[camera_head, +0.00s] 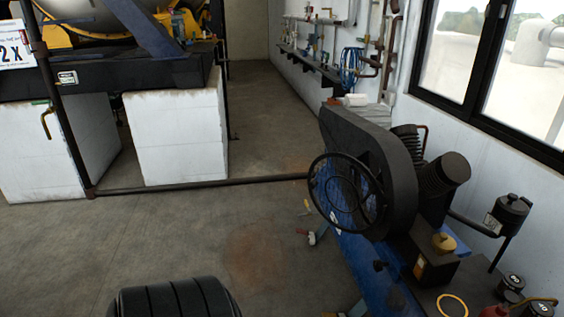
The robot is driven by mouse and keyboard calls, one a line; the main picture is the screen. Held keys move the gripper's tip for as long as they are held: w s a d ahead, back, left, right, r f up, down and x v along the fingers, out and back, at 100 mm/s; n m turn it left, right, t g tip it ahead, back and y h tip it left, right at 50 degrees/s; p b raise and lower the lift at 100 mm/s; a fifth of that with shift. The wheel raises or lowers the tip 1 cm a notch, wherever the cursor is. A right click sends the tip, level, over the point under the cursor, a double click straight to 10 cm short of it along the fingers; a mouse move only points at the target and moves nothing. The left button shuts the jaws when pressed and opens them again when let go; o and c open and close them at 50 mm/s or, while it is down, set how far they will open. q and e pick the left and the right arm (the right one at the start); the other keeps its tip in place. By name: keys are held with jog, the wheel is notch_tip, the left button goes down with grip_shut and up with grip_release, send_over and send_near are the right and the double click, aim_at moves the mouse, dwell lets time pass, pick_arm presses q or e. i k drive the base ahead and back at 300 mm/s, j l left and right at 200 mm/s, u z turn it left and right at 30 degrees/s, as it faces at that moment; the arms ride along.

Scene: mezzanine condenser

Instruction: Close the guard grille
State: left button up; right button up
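No part that I can clearly identify as the guard grille shows. A blue compressor (352,262) stands at the right of the head view. A black spoked wheel (318,190) faces left on it, with a dark curved housing (398,180) behind. I cannot tell whether this housing or wheel belongs to the guard. Neither my left nor my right gripper is in view.
A low pipe (200,185) runs across the floor from a post to near the wheel. White blocks (180,130) carry a dark platform at left. Blue hose (350,66) and valves hang on the back right wall.

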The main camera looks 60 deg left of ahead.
aim_at(380, 217)
jog(key=u, duration=1.55)
